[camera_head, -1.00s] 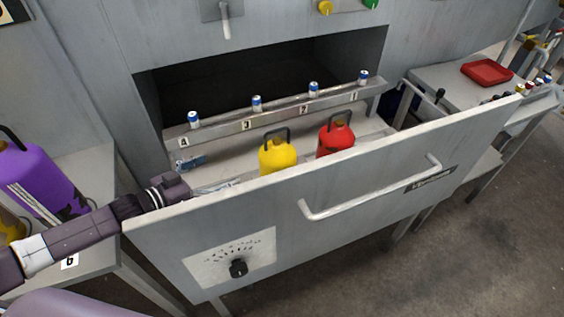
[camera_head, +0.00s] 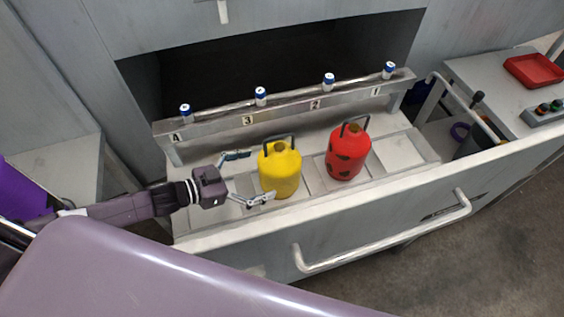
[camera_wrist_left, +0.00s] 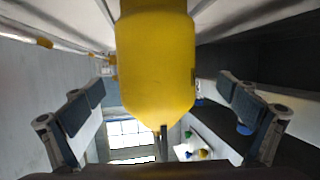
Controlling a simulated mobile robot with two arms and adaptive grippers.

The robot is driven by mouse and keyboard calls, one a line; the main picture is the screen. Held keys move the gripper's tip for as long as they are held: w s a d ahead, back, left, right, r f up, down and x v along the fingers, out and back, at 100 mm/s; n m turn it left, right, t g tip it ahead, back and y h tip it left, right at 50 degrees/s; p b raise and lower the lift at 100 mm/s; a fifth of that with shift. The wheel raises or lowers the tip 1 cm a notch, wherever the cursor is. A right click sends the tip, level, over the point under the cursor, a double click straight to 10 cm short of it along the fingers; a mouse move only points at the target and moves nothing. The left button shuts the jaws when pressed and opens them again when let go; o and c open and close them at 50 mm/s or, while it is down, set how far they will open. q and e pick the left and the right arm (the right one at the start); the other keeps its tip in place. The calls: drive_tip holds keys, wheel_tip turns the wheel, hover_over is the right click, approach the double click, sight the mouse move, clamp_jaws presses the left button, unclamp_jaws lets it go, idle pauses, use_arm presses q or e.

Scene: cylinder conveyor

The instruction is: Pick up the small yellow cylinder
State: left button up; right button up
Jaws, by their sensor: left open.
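The small yellow cylinder (camera_head: 280,172) stands upright in the open drawer, with a dark handle on top. My left gripper (camera_head: 254,177) reaches in from the left and is open, its two fingers spread toward the cylinder's near and far sides. In the left wrist view the yellow cylinder (camera_wrist_left: 156,62) fills the middle, between the two open fingers, with a gap on each side. The fingers do not appear to touch it. My right gripper is not in view.
A red cylinder (camera_head: 347,152) stands just right of the yellow one. Behind is a numbered rail (camera_head: 283,112) with several small white-and-blue caps. The drawer front (camera_head: 380,205) with its long handle (camera_head: 385,241) borders the near side. A red tray (camera_head: 534,71) lies at right.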

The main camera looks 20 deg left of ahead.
use_arm(q)
drive_tip(key=shift+w+d+f, duration=0.1)
drive_tip(key=shift+w+d, duration=0.3)
drive_tip(key=shift+d, duration=0.2)
drive_tip(key=shift+w+d+f, duration=0.1)
drive_tip(key=shift+w+d, duration=0.3)
drive_tip(key=shift+d, duration=0.15)
drive_tip(key=x, duration=0.3)
drive_tip(key=shift+w+d+f+p, duration=0.15)
drive_tip(key=shift+w+f+p, duration=0.05)
drive_tip(key=shift+p, duration=0.15)
drive_tip(key=c, duration=1.9)
drive_tip(key=shift+w+r, duration=0.15)
drive_tip(key=shift+r, duration=0.1)
drive_tip(key=shift+c, duration=0.6)
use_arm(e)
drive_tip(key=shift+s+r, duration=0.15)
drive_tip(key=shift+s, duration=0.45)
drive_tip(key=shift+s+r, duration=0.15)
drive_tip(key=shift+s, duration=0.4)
